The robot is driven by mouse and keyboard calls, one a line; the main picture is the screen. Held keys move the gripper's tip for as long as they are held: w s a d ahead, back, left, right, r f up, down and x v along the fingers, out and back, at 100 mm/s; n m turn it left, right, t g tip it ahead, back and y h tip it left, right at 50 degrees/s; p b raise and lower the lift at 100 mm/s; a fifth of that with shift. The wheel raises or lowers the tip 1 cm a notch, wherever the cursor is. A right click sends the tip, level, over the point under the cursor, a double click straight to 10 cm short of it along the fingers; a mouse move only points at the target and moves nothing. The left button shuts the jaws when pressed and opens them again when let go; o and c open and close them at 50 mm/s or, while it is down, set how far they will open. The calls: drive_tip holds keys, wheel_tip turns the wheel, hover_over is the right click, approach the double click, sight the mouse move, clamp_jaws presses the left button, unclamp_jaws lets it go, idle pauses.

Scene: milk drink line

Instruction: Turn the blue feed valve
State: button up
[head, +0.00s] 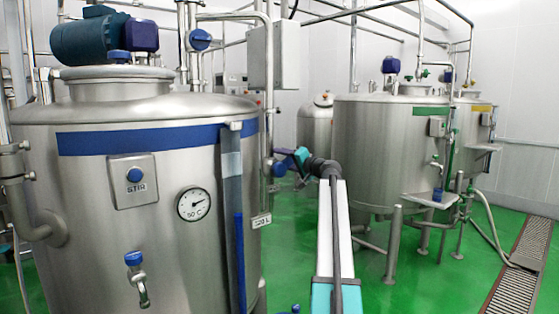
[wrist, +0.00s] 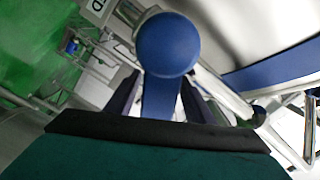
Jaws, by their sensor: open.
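The blue feed valve (head: 279,169) sits on the upright pipe at the right side of the large near tank. In the wrist view its blue handle (wrist: 166,48) fills the middle, with a round end and a bar running down between my fingers. My gripper (head: 290,161) is at the valve, reaching in from the right. In the wrist view my gripper (wrist: 160,100) is open, with one dark finger on each side of the handle's bar. I cannot tell whether either finger touches it. The lower end of the bar is hidden behind the dark gripper body.
The near steel tank (head: 100,200) has a STIR button (head: 135,175), a dial (head: 193,205) and a small blue-topped tap (head: 135,270). A grey box (head: 273,55) hangs above the valve. A second tank (head: 385,150) stands at right; green floor (head: 420,270) lies open before it.

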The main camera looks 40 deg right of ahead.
drive_tip(key=s+a+b, duration=0.1)
drive_tip(key=s, duration=1.2)
drive_tip(key=shift+s+b, duration=0.35)
drive_tip(key=shift+c, duration=0.3)
